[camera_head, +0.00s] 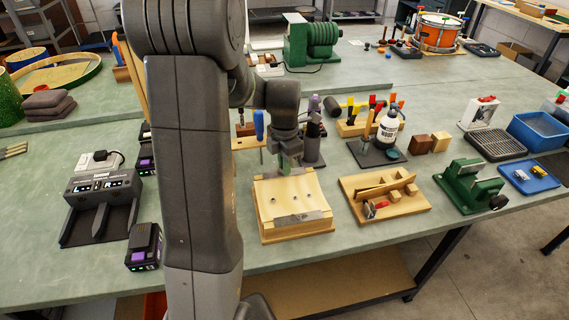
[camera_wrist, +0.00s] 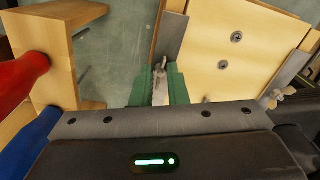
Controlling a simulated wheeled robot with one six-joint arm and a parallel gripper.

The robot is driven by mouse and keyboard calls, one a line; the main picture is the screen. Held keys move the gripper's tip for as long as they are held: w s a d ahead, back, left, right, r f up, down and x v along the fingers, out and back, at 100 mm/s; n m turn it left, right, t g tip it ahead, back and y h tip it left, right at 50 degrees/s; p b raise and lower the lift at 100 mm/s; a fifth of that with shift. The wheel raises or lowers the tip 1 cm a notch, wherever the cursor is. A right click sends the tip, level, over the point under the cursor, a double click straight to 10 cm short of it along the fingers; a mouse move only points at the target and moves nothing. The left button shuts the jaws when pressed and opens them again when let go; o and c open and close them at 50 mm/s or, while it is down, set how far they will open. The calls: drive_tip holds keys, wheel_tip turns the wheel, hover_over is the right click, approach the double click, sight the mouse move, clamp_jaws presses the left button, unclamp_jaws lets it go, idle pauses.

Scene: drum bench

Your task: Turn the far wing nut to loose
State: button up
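A wooden clamping form with a pale curved panel (camera_head: 289,196) sits on the bench in the head view. The panel, with its screw heads, also shows in the wrist view (camera_wrist: 225,52). My gripper (camera_wrist: 160,88) has green fingers and is at the far edge of the form, pointing down. The fingers stand close on either side of the silver far wing nut (camera_wrist: 160,80), which appears pinched between them. The nut's lower part is hidden. The near wing nut (camera_wrist: 277,97) stands apart at the right of the wrist view, by the other metal bar (camera_wrist: 290,74).
A wooden tray (camera_head: 386,200) with blocks and a green vise (camera_head: 470,187) stand to the right. A wooden rack (camera_wrist: 50,45) with red and blue handles is close to my gripper. A white glue bottle (camera_head: 387,128) stands behind.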

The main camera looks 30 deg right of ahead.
drive_tip(key=o, duration=0.3)
drive_tip(key=shift+o, duration=0.2)
drive_tip(key=shift+r, duration=0.1)
wheel_tip(320, 180, up, 14)
drive_tip(key=shift+f, duration=0.2)
idle(0.4)
wheel_tip(320, 180, down, 14)
idle(0.6)
drive_tip(key=shift+r, duration=0.1)
